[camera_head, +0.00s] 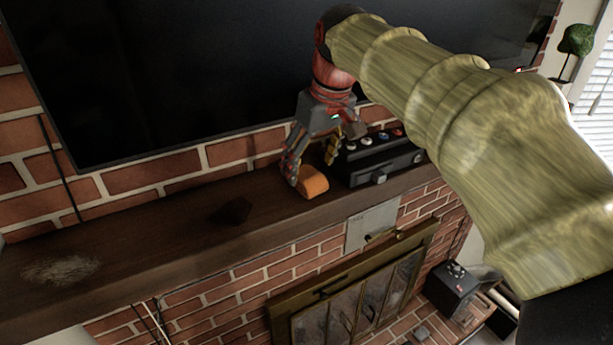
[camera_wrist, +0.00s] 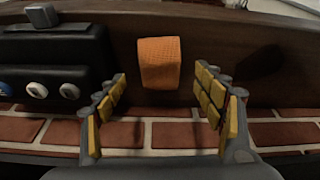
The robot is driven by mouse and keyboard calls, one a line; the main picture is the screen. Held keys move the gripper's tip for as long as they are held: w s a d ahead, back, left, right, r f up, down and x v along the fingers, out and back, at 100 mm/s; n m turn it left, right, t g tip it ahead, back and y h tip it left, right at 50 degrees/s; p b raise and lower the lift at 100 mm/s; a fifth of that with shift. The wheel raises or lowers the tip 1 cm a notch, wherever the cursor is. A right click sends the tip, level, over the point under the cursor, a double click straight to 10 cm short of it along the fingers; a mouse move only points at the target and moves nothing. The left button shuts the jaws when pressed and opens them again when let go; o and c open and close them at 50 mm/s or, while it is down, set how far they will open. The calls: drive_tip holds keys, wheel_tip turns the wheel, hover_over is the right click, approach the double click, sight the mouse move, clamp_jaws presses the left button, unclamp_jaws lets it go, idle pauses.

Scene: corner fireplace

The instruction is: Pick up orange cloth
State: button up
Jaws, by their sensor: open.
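The orange cloth (camera_head: 313,184) lies as a small folded block on the dark wooden mantel (camera_head: 150,232), beside a black box. In the wrist view the orange cloth (camera_wrist: 160,63) is ahead of the fingers, near the middle. My gripper (camera_head: 310,165) is above the mantel close to the cloth, pointing down. In the wrist view my gripper (camera_wrist: 163,110) is open, with its yellow-padded fingers spread to either side of the cloth's line. Nothing is between the fingers. I cannot tell whether a finger touches the cloth in the head view.
The black box with knobs (camera_head: 382,160) stands right beside the cloth on the mantel. A large dark screen (camera_head: 200,75) hangs on the brick wall behind. A fireplace with a brass frame (camera_head: 350,295) is below. The mantel's left part is mostly clear.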

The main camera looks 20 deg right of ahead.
sight(308, 172)
drive_tip(key=x, duration=0.3)
drive_tip(key=shift+w+f, duration=0.15)
drive_tip(key=shift+w, duration=0.05)
drive_tip(key=shift+c, duration=1.2)
drive_tip(key=c, duration=0.9)
